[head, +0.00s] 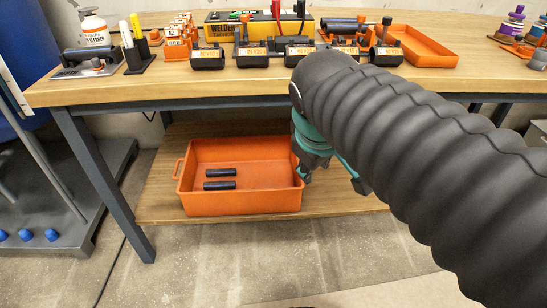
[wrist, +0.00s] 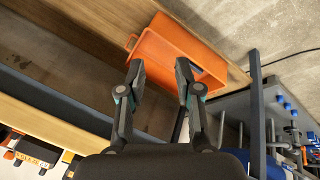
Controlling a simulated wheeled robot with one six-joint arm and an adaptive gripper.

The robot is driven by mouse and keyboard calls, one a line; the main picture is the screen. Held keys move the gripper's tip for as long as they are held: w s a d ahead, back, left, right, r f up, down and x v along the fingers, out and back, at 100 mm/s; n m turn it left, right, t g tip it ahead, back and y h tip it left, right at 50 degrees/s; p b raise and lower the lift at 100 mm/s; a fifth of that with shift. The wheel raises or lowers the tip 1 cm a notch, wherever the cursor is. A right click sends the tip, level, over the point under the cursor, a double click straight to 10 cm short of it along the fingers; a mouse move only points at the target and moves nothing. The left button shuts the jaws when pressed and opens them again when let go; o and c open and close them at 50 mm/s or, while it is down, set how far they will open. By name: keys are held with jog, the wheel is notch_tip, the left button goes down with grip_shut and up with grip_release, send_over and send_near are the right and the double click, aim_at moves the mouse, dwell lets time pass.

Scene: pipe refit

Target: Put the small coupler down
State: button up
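My gripper (head: 333,178) hangs below the bench top, at the right end of the orange bin on the lower shelf. In the wrist view its two fingers (wrist: 160,72) are spread apart with nothing between them, and the bin lies beyond. Several black couplers with orange labels stand in a row on the bench, among them a left one (head: 208,58), a middle one (head: 298,54) and a right one (head: 386,55). I cannot tell which is the small coupler. A labelled coupler also shows at the lower left of the wrist view (wrist: 35,150).
The orange bin (head: 240,202) holds two short black pipes (head: 220,179). The bench top (head: 130,92) overhangs the lower shelf (head: 158,206). A bench leg (head: 105,180) stands left of the bin. An orange tray (head: 430,48) and a yellow welder box (head: 225,30) are on the bench.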

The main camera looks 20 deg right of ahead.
jog(key=s+a+f+m+t+y, duration=0.1)
jog(key=s+a+f+m+y, duration=0.1)
jog(key=s+a+f+m, duration=0.2)
jog(key=shift+s+a+f, duration=0.25)
jog(key=shift+f, duration=0.6)
notch_tip(320, 180, up, 4)
jog(key=p, duration=0.4)
jog(key=shift+r, duration=0.1)
